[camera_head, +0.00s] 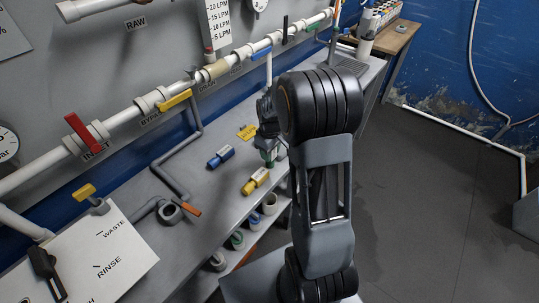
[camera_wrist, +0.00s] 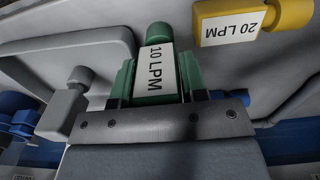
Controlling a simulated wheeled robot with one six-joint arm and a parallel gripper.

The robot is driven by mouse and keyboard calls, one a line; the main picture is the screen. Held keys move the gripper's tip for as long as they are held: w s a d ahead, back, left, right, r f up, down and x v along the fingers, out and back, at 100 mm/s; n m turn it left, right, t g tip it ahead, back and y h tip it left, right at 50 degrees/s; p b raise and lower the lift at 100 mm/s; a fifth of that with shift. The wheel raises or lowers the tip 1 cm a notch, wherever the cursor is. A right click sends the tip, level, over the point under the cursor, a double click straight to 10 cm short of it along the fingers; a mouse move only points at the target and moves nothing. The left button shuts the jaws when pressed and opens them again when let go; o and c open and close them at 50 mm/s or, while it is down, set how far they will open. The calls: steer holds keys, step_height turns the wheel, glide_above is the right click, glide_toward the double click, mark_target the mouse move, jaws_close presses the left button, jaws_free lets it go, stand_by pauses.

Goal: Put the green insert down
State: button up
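The green insert (camera_wrist: 158,70), labelled "10 LPM", is in the middle of the wrist view, between the fingers of my gripper (camera_wrist: 158,85). The gripper appears shut on it. In the head view my gripper (camera_head: 268,135) points down over the grey bench (camera_head: 210,190), behind my arm. A small green part of the insert (camera_head: 268,155) shows below it. I cannot tell whether the insert touches the bench. The yellow insert (camera_head: 256,182), labelled "20 LPM" in the wrist view (camera_wrist: 250,20), lies on the bench nearby. The blue insert (camera_head: 220,157) lies to its left.
A yellow tag (camera_head: 247,132) lies close to the gripper. Wall pipes with a red valve handle (camera_head: 87,134) and a yellow handle (camera_head: 174,101) run behind the bench. A white board (camera_head: 85,262) is at front left.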

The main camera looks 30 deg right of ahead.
steer(key=c, duration=0.5)
